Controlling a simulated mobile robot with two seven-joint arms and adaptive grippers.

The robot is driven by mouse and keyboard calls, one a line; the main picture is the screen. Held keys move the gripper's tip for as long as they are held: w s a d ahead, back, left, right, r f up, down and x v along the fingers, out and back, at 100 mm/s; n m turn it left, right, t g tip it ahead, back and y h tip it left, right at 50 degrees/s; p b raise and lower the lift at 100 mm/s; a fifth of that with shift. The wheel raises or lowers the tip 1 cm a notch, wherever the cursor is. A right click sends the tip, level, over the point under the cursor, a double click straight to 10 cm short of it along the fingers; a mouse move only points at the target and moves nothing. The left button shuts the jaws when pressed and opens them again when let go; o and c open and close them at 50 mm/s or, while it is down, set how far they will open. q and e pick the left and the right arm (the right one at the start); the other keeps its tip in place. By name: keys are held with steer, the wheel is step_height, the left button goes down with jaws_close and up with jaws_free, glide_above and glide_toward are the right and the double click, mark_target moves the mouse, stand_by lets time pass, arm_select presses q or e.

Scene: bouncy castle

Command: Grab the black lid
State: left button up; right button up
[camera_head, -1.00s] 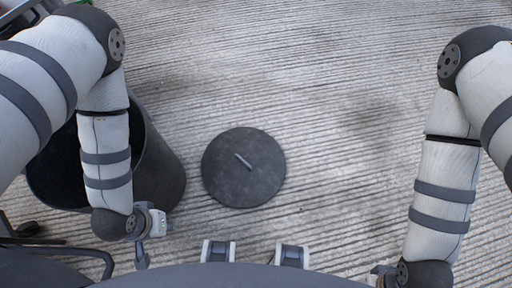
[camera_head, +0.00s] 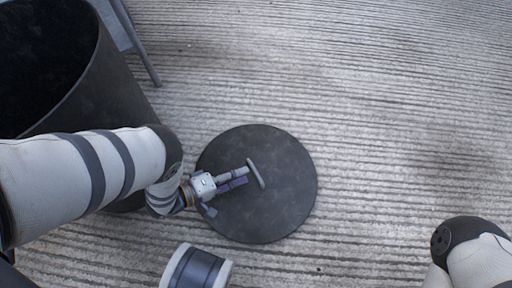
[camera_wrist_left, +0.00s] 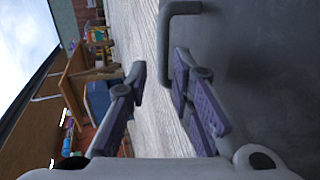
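The black lid (camera_head: 285,205) is a flat dark disc lying on the ground, with a thin bar handle (camera_head: 256,174) standing near its middle. My left gripper (camera_head: 246,177) is low over the lid's left half, with its fingertips close to the handle. In the left wrist view the fingers (camera_wrist_left: 160,72) are apart with nothing between them. The handle (camera_wrist_left: 164,45) shows just ahead of the fingertips there, and the lid's dark surface (camera_wrist_left: 265,75) fills the right side. My right gripper is out of view; only part of that arm shows at lower right.
A large black bin (camera_head: 110,80), open at the top, stands at upper left, beside and behind my left arm. A grey metal leg (camera_head: 146,60) stands next to it. The ribbed concrete ground (camera_head: 380,130) is clear to the right of the lid.

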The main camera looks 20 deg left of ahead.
mark_target(255, 171)
arm_select(q)
steer(key=x, duration=0.2)
steer(key=b+x, duration=0.2)
steer(key=x, duration=0.1)
steer(key=shift+d+f, duration=0.3)
steer(key=shift+d, duration=0.15)
steer(key=shift+s, duration=0.1)
jaws_close()
steer(key=shift+r, duration=0.15)
